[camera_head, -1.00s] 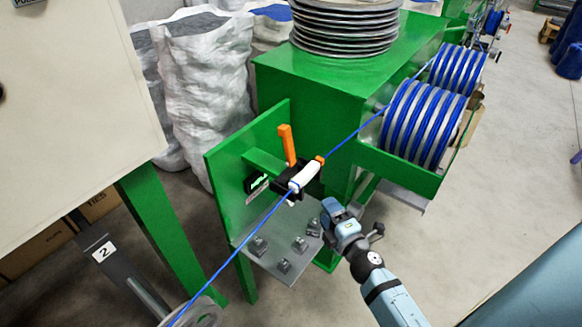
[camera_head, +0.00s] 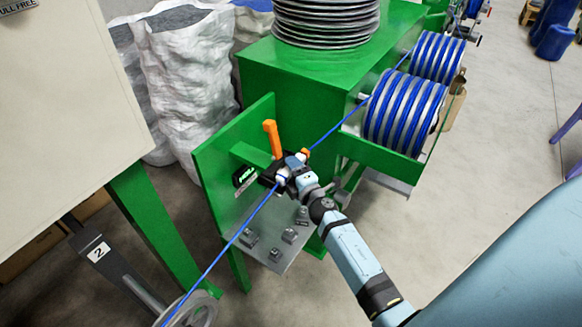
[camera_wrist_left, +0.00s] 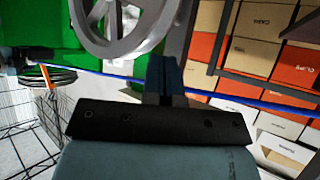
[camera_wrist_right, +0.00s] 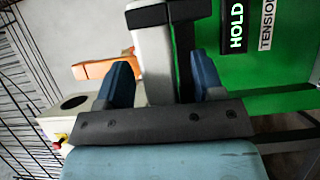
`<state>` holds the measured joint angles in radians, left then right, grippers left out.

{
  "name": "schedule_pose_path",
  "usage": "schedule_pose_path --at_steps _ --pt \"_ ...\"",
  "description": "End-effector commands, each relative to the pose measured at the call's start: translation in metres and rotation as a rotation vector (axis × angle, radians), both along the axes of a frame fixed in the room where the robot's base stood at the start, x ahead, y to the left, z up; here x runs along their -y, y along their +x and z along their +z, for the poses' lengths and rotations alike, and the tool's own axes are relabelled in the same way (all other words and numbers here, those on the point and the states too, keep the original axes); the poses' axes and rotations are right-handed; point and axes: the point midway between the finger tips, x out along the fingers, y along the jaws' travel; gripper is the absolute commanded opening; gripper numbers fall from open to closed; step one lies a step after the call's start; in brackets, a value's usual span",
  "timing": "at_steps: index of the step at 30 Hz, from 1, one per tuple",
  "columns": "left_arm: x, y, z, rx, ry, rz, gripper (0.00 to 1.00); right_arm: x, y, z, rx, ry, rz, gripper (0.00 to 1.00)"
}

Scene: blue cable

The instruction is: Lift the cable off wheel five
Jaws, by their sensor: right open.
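The blue cable (camera_head: 222,255) runs straight from the reels through the clamp on the green stand to a grey wheel (camera_head: 196,308) at the lower left. My right gripper (camera_head: 288,175) is open at this clamp and hides part of it. In the right wrist view its fingers (camera_wrist_right: 162,82) stand either side of a grey and dark block (camera_wrist_right: 155,60). My left gripper (camera_wrist_left: 166,72) shows only in the left wrist view, with its fingers together. The cable (camera_wrist_left: 265,104) crosses behind them, below a spoked wheel (camera_wrist_left: 120,25). No number on the wheels is readable.
An orange lever (camera_head: 271,138) rises by the clamp, near a HOLD label (camera_wrist_right: 237,25). Small grey blocks (camera_head: 289,236) lie on the shelf below. A pale panel (camera_head: 70,100) and a post marked 2 (camera_head: 98,252) stand left. Boxes (camera_wrist_left: 250,55) are stacked behind the left gripper.

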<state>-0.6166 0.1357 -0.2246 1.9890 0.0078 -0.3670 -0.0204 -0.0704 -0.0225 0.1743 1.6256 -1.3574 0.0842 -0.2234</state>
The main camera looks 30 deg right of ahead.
Motion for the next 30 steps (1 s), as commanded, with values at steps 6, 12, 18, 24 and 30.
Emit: schedule_pose_path --at_steps 6,12,18,24,30 --pt "0.0 -0.001 -0.001 -0.002 0.001 0.0 0.0 0.0 0.001 0.0 0.0 0.0 0.0 0.62" --pt "0.0 -0.001 -0.001 -0.005 0.0 0.0 0.0 0.0 0.001 0.0 0.0 0.0 0.0 0.2" --pt "0.001 -0.002 -0.001 -0.006 -0.001 -0.001 0.0 0.0 0.001 0.0 0.001 0.0 0.0 0.11" --pt "0.001 -0.002 0.001 -0.006 -0.002 -0.001 0.0 0.0 0.001 0.003 0.001 0.0 0.001 0.11" --pt "0.0 -0.001 0.016 -0.002 0.001 0.0 0.0 0.001 0.001 0.021 0.001 -0.004 0.001 0.11"
